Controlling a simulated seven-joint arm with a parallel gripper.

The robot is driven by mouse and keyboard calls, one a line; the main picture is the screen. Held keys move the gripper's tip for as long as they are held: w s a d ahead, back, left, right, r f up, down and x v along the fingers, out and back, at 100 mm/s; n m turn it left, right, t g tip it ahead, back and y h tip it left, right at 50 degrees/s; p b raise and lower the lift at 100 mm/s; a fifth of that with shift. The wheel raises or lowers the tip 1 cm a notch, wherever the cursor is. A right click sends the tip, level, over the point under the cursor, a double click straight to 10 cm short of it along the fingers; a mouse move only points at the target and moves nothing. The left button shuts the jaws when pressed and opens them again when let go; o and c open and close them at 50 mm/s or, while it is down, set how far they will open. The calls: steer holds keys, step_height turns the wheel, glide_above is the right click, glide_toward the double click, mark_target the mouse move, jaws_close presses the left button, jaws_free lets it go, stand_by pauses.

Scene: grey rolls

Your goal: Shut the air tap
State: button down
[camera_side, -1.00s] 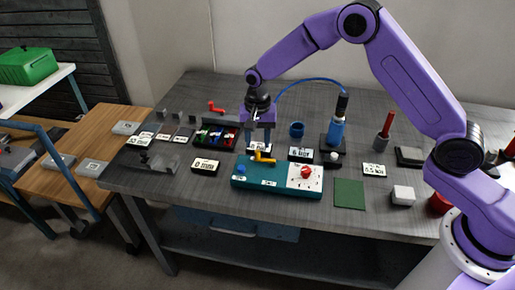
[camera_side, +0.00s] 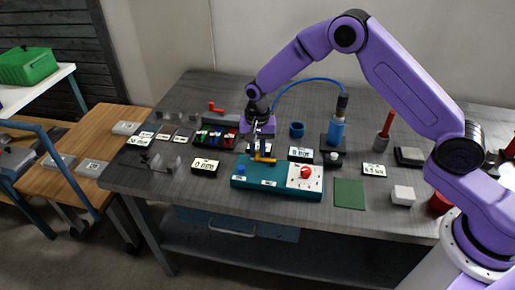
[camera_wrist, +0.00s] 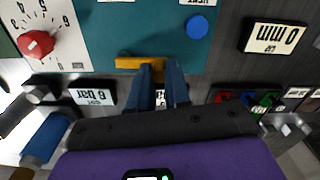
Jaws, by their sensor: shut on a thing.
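The air tap is a yellow lever (camera_side: 266,160) at the back edge of a teal box (camera_side: 256,172). It also shows in the wrist view (camera_wrist: 128,63), lying along the edge of the teal box (camera_wrist: 100,30). My gripper (camera_side: 257,153) reaches down to the lever from behind. In the wrist view, the blue-grey fingers of my gripper (camera_wrist: 160,72) are closed on the lever's right part, and the fingertips hide some of it. The exact contact is partly hidden.
On the box are a red knob (camera_side: 305,172) with a dial and a blue button (camera_side: 241,169). A display reading 0 mm (camera_side: 205,165) stands left, a 6 bar display (camera_side: 301,153) right. A blue cylinder (camera_side: 336,130) with a hose and a tray of coloured parts (camera_side: 215,137) are close by.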

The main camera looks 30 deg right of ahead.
steer(key=n, duration=0.2)
steer(key=s+n, duration=0.1)
steer(key=s+a+n, duration=0.1)
steer(key=n, duration=0.1)
steer(key=shift+a+n, duration=0.1)
steer(key=shift+n, duration=0.2)
steer(key=s+n, duration=0.1)
steer(key=n, duration=0.1)
steer(key=shift+a+n, duration=0.1)
steer(key=shift+n, duration=0.2)
steer(key=s+n, duration=0.1)
steer(key=n, duration=0.1)
steer(key=shift+s+n, duration=0.15)
steer(key=shift+n, duration=0.25)
steer(key=n, duration=0.1)
steer(key=s+n, duration=0.1)
steer(key=n, duration=0.1)
steer(key=shift+s+d, duration=0.15)
steer(key=shift+d, duration=0.15)
steer(key=shift+s+d+n, duration=0.2)
steer(key=shift+s+n, duration=0.1)
steer(key=shift+n, duration=0.7)
steer(key=shift+s+d+n, duration=0.2)
steer(key=shift+s+n, duration=0.1)
steer(key=shift+n, duration=0.7)
steer(key=c, duration=1.1)
jaws_free()
